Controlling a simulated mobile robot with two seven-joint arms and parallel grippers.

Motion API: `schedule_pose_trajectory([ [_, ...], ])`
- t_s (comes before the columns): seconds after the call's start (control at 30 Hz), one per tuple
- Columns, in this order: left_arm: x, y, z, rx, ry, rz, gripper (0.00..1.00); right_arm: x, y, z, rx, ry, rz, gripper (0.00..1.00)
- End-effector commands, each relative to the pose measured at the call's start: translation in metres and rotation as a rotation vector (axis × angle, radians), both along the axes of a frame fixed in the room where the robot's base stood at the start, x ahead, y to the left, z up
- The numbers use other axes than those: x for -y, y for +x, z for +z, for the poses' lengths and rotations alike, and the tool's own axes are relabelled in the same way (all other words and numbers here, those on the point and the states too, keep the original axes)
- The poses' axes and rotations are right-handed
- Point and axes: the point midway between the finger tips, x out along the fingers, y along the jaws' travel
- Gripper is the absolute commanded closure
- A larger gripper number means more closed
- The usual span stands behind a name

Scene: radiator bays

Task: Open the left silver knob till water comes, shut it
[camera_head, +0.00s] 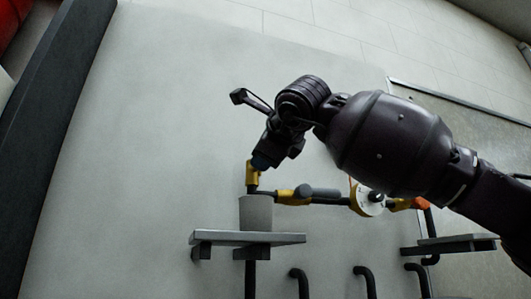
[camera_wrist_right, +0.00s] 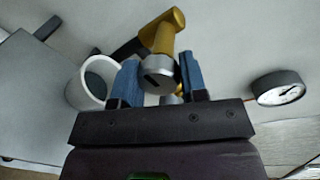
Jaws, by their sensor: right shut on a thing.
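The silver knob (camera_wrist_right: 158,73) sits on the end of a brass valve (camera_wrist_right: 163,32) in the right wrist view. The blue fingers of my right gripper (camera_wrist_right: 160,80) stand on either side of it and are shut on it. In the head view my right gripper (camera_head: 264,162) reaches the left end of the pipe from above, and it hides the knob. The brass valve (camera_head: 252,174) shows just below the fingers. A light grey cup (camera_head: 257,214) stands upright under that valve; it also shows in the wrist view (camera_wrist_right: 94,82). I see no water. My left gripper is not in view.
The cup stands on a small grey shelf (camera_head: 280,239) on the wall. A round gauge (camera_head: 367,201) and a second brass fitting (camera_head: 290,197) are on the pipe to the right. Another shelf (camera_head: 455,245) is at the lower right. Black bent pipes (camera_head: 300,282) stand below.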

Motion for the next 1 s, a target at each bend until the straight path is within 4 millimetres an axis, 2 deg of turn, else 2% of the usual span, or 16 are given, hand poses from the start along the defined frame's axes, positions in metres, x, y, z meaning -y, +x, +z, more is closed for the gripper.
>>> schedule_pose_trajectory([
  [0.27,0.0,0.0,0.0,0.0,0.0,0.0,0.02,0.0,0.0,0.0,0.0,-0.002,0.001,0.84],
  [0.3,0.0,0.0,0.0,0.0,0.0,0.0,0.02,0.0,0.0,-0.001,0.0,-0.002,0.001,0.56],
  [0.43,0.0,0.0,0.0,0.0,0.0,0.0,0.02,0.0,0.0,0.0,0.0,-0.002,0.001,0.36],
  [0.77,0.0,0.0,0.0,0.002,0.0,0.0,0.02,0.001,-0.002,0.0,0.0,0.0,0.001,0.35],
  [1.0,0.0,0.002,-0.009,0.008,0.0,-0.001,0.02,0.011,-0.03,0.002,0.004,-0.001,0.001,0.35],
])
